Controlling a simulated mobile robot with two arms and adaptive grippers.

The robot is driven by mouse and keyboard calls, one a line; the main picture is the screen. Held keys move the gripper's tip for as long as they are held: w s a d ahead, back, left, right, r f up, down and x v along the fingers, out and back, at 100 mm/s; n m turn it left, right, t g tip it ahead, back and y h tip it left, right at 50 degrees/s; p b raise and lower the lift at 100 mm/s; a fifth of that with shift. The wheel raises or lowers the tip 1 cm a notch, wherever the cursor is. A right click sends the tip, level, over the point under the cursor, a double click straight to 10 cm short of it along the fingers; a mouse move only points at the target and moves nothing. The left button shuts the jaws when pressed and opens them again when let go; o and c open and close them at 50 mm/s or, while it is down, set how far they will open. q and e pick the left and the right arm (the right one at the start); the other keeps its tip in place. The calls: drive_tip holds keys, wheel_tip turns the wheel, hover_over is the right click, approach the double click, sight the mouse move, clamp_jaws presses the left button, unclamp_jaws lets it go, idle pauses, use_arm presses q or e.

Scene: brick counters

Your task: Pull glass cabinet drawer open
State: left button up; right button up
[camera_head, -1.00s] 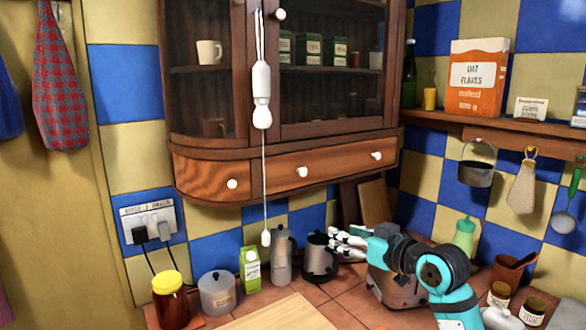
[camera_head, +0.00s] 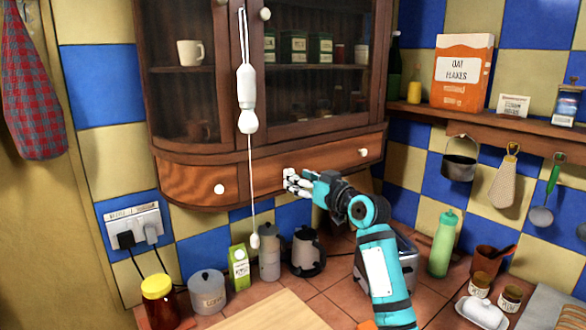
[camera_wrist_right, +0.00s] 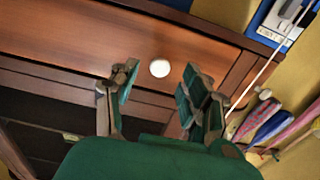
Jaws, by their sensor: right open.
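The dark wooden glass cabinet (camera_head: 265,138) hangs on the wall with a row of drawers along its bottom, which look shut. The wide drawer (camera_head: 328,160) has a white right knob (camera_head: 363,152); its left knob is largely covered by my right gripper in the head view. My right gripper (camera_head: 291,181) is open at this drawer front. In the right wrist view the fingers (camera_wrist_right: 158,84) stand on either side of a round white knob (camera_wrist_right: 159,68), with gaps on both sides. A smaller curved drawer (camera_head: 195,183) with its own knob is at the left. My left gripper is not in view.
A white pull cord (camera_head: 252,190) hangs in front of the cabinet, left of my right gripper. Below, the counter holds a green carton (camera_head: 238,268), metal pots and a jar (camera_head: 160,298). A shelf (camera_head: 500,133) with hanging utensils is at the right.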

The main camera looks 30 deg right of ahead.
drive_tip(key=w, duration=0.3)
drive_tip(key=shift+w+a+f+p, duration=0.1)
drive_tip(key=shift+a+p, duration=0.05)
drive_tip(key=shift+p, duration=0.15)
clamp_jaws()
